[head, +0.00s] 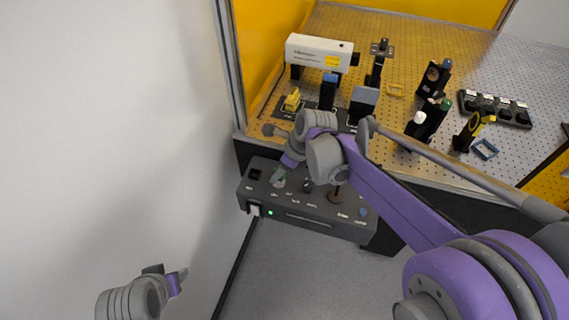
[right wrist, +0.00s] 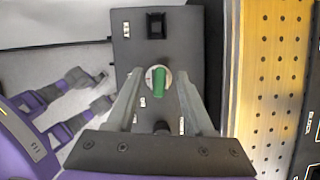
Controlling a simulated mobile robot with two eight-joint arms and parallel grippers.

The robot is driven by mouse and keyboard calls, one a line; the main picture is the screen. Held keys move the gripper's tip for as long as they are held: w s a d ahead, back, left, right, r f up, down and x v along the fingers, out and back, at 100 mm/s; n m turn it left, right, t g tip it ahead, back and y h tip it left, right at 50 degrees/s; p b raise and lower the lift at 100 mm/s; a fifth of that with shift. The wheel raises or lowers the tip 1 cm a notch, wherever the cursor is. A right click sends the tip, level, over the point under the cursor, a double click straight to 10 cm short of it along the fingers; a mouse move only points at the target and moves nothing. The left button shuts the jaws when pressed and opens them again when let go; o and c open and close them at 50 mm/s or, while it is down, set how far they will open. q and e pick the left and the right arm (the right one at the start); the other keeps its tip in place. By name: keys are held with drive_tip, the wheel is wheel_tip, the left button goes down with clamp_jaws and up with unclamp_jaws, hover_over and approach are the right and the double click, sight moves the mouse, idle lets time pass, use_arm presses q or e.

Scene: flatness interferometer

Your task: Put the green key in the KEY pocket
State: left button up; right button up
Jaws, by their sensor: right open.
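The green key (right wrist: 158,84) stands in a round silver key switch on the dark control box (head: 300,203). My right gripper (right wrist: 160,76) is open, with one finger on each side of the key, apart from it. In the head view the right gripper (head: 279,178) is over the left part of the box, and the key is hard to make out there. A black square pocket (right wrist: 156,25) lies beyond the key; it also shows at the box's left end (head: 254,174). Its label is too small to read. My left gripper (head: 177,280) hangs at lower left, away from the box; its jaws are unclear.
A perforated optical table (head: 410,30) stands behind the box, bearing a white laser unit (head: 319,52), several dark mounts and a black holder tray (head: 495,108). My right arm crosses above the table's front edge. A pale wall is at left; the floor in front is clear.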

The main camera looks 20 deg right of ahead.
drive_tip(key=shift+a+f, duration=0.1)
drive_tip(key=shift+f, duration=0.2)
clamp_jaws()
drive_tip(key=shift+r, duration=0.1)
drive_tip(key=shift+w+r+p, duration=0.1)
drive_tip(key=shift+r+p, duration=1.4)
drive_tip(key=shift+r, duration=1.55)
use_arm(q)
drive_tip(key=r, duration=0.1)
drive_tip(key=w+r, duration=0.1)
drive_tip(key=r, duration=0.2)
drive_tip(key=shift+w+r, duration=0.15)
drive_tip(key=shift+w, duration=0.25)
